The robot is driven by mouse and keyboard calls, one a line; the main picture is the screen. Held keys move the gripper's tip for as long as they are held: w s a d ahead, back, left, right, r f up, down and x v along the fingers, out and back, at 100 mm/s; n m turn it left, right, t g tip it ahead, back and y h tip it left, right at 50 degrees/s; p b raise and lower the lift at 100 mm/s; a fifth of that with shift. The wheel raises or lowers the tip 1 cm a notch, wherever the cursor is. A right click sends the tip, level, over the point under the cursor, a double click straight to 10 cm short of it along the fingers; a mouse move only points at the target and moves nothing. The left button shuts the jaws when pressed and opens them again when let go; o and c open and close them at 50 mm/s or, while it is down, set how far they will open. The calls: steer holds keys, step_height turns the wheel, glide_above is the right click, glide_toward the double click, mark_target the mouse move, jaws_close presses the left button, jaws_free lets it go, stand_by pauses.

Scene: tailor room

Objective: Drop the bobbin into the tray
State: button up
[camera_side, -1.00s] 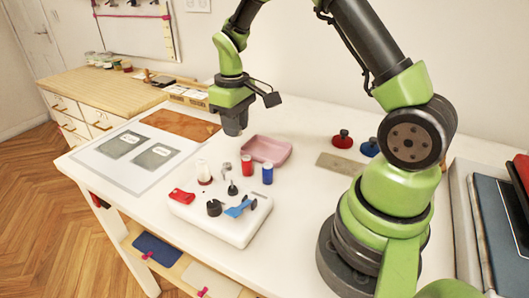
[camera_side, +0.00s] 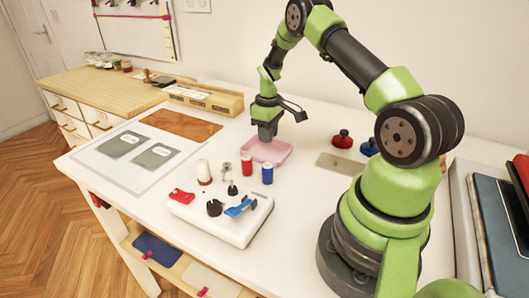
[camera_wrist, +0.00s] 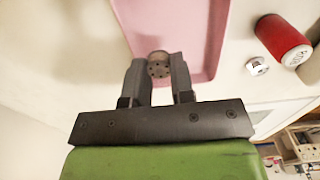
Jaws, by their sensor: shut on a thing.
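The bobbin (camera_wrist: 160,63), a small round greyish piece with holes in its face, is between the fingertips of my gripper (camera_wrist: 158,78) in the wrist view. My gripper (camera_side: 267,136) is shut on it and hangs over the pink tray (camera_side: 280,157) in the side view. In the wrist view the pink tray (camera_wrist: 205,30) lies below and beyond the fingertips. The bobbin cannot be made out in the side view, and I cannot tell its exact height above the tray.
A red spool (camera_side: 247,165) and a blue spool (camera_side: 267,173) stand just in front of the tray. A white machine base (camera_side: 225,222) with small parts is nearer.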

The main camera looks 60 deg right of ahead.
mark_target(268, 149)
steer(key=shift+f, duration=0.4)
steer(key=o, duration=1)
steer(key=shift+r, duration=0.15)
step_height(268, 149, up, 10)
steer(key=shift+f, duration=0.1)
